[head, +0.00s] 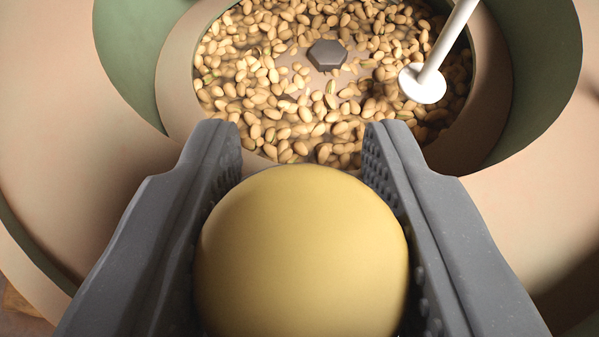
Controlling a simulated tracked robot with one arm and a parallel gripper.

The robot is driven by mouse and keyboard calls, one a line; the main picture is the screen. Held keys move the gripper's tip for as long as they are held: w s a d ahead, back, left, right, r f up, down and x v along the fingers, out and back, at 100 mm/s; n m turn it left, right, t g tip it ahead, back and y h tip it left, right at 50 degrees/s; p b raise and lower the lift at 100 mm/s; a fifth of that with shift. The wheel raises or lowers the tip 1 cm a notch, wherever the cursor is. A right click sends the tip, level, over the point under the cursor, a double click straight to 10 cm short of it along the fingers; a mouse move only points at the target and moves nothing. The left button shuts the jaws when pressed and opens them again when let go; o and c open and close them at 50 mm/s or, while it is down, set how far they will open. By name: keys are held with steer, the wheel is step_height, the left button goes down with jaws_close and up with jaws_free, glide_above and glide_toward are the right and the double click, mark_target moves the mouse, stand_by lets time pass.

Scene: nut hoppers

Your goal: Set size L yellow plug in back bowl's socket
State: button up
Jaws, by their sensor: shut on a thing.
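My gripper (303,165) is shut on a large yellow rounded plug (302,255), which sits between its two dark grey, studded fingers at the bottom middle of the head view. The plug's lower part is out of the picture. Beyond the fingertips is a bowl (135,60) with a green inner wall and a beige ring inside it, holding many pistachio-like nuts (245,85). A dark grey hexagonal piece (327,55) shows in the middle of the nuts. I cannot make out a socket, and I cannot tell which bowl this is.
A white rod with a round white foot (423,84) comes down into the nuts at the upper right. A wide beige surface (75,190) surrounds the bowl, with a curved green edge (30,245) at lower left.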

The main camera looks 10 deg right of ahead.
steer(key=shift+f, duration=0.3)
steer(key=o, duration=0.8)
steer(key=p+v, duration=0.1)
steer(key=v, duration=1)
stand_by(0.4)
steer(key=shift+a, duration=0.1)
